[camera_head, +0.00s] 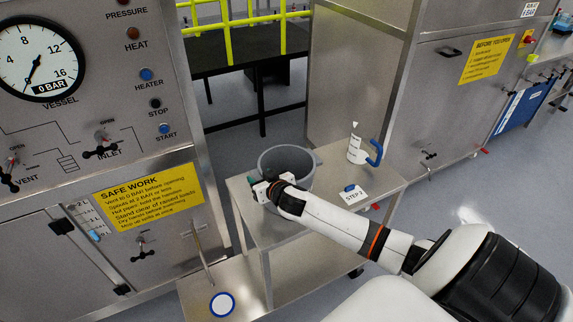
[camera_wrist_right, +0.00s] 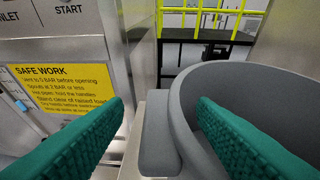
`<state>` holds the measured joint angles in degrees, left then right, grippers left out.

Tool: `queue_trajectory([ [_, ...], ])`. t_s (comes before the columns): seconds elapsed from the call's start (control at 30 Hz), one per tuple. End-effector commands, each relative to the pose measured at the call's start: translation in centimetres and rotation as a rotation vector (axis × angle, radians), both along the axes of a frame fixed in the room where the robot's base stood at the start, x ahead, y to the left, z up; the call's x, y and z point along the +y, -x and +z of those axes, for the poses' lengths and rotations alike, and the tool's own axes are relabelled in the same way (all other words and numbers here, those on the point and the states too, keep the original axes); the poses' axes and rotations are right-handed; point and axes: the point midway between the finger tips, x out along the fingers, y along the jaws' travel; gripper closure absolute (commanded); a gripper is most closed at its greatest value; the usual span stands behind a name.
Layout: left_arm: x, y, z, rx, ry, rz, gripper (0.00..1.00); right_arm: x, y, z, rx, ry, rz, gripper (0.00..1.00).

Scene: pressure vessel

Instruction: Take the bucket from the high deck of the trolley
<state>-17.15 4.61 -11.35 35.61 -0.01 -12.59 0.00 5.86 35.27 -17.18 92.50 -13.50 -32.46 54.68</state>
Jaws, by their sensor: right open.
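The grey bucket (camera_head: 292,160) stands upright on the high deck (camera_head: 335,222) of the steel trolley. My right gripper (camera_head: 262,186) is open at the bucket's near left side. In the right wrist view its two green fingers (camera_wrist_right: 158,120) are apart. The bucket's rounded wall (camera_wrist_right: 183,112) and a grey block-like lug (camera_wrist_right: 158,140) on its side show between them. The right finger overlaps the bucket's opening. Whether either finger touches the bucket cannot be told. My right arm hides the bucket's lower front. My left gripper is not in view.
A white jug with a blue handle (camera_head: 375,153) and a "STEP" card (camera_head: 354,194) stand on the same deck, right of the bucket. A blue-rimmed white disc (camera_head: 222,304) lies on the low deck. The vessel panel (camera_head: 120,75) is close on the left, a steel cabinet (camera_head: 440,95) behind right.

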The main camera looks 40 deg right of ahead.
Motion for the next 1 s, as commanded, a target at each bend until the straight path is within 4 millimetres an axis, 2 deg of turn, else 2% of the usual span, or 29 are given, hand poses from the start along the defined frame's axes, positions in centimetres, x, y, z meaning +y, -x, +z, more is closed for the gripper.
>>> queue_trajectory([
  [0.3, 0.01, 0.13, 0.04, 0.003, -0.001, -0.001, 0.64, -0.04, -0.40, -0.22, 0.000, 0.001, 0.001, 0.48],
  [0.6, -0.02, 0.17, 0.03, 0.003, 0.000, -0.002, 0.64, -0.05, -0.39, -0.24, 0.000, 0.001, 0.001, 0.97],
  [0.63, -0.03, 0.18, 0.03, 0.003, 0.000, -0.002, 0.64, -0.05, -0.38, -0.25, 0.001, 0.000, 0.001, 1.00],
  [1.0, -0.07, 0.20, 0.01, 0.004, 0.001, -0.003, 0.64, -0.10, -0.44, 0.14, -0.002, 0.003, 0.001, 1.00],
])
